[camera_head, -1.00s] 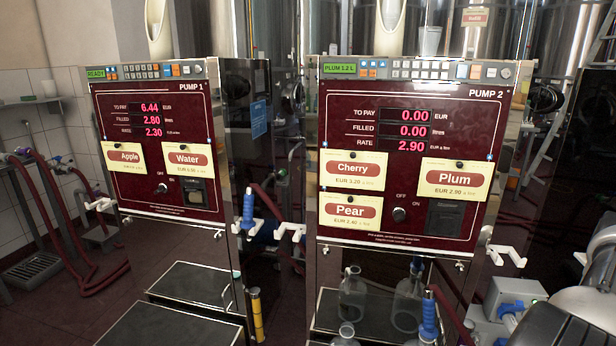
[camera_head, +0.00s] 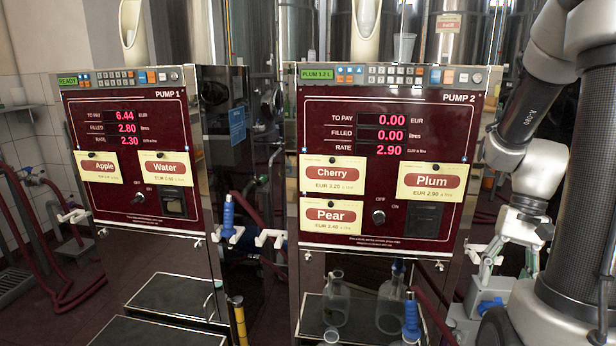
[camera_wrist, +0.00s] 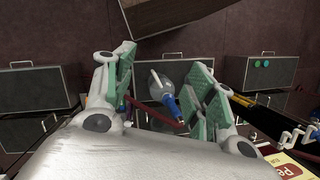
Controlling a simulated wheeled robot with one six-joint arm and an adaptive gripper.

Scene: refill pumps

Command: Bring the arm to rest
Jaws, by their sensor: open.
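My arm (camera_head: 525,155) is folded at the right of the head view, in front of the right edge of pump 2 (camera_head: 385,105). My gripper (camera_head: 505,262) points downward beside that pump's lower right side. Its green-padded fingers show spread in the wrist view (camera_wrist: 163,88), with nothing held between them. A clear bottle with a blue nozzle (camera_wrist: 168,102) appears beyond the fingers there, apart from them. Pump 2 shows 0.00 to pay, 0.00 filled and rate 2.90. Its Cherry, Plum and Pear cards are on the front.
Pump 1 (camera_head: 130,110) stands to the left and shows 6.44 to pay. Clear bottles (camera_head: 336,302) stand below pump 2, near a blue nozzle (camera_head: 411,322). Another blue nozzle (camera_head: 228,215) hangs between the pumps. Red hoses (camera_head: 40,235) are at far left.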

